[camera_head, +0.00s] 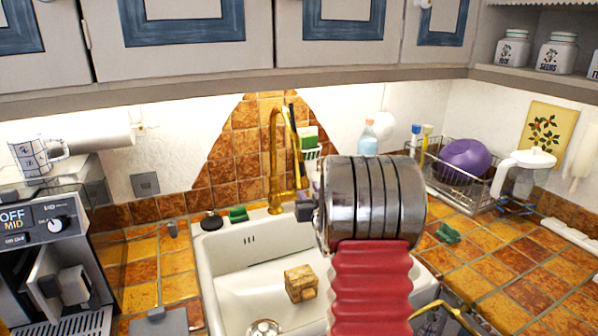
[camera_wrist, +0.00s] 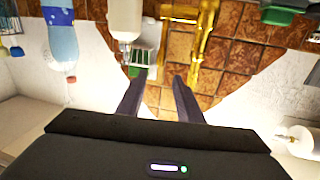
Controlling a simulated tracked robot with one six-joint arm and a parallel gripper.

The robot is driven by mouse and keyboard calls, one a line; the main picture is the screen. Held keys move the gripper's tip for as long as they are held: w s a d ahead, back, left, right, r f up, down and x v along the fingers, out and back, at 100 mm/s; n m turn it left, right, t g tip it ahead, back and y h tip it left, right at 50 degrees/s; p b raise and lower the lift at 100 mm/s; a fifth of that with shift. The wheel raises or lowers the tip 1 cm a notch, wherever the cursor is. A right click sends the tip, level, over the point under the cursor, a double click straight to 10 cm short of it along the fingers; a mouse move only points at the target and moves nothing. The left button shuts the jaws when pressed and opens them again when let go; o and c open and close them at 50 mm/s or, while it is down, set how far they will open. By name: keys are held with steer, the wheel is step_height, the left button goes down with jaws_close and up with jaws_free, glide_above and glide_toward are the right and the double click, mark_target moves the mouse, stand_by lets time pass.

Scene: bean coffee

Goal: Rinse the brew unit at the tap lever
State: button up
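The brass tap (camera_head: 273,155) stands at the back of the white sink (camera_head: 215,265); a slanted brass piece beside its spout looks like the lever (camera_head: 296,150). In the wrist view the tap (camera_wrist: 201,45) appears upside down, beyond my fingers. My gripper (camera_wrist: 158,85) has its two dark fingers apart with nothing between them. In the head view my arm largely hides it; a dark part of it (camera_head: 305,207) shows in front of the tap. I cannot pick out the brew unit with certainty.
A tan block (camera_head: 300,284) lies in the sink. The coffee machine (camera_head: 45,240) stands at left, a grey flat object (camera_head: 160,322) on the counter beside it. A clear bottle (camera_head: 368,140) stands behind my arm; a dish rack (camera_head: 445,185) with a purple bowl (camera_head: 466,160) is at right. Cabinets overhang above.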

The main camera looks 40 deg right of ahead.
steer(key=shift+w, duration=0.1)
steer(key=shift+x, duration=6.8)
steer(key=shift+c, duration=0.4)
jaws_close()
steer(key=shift+d, duration=0.3)
steer(key=shift+a, duration=0.1)
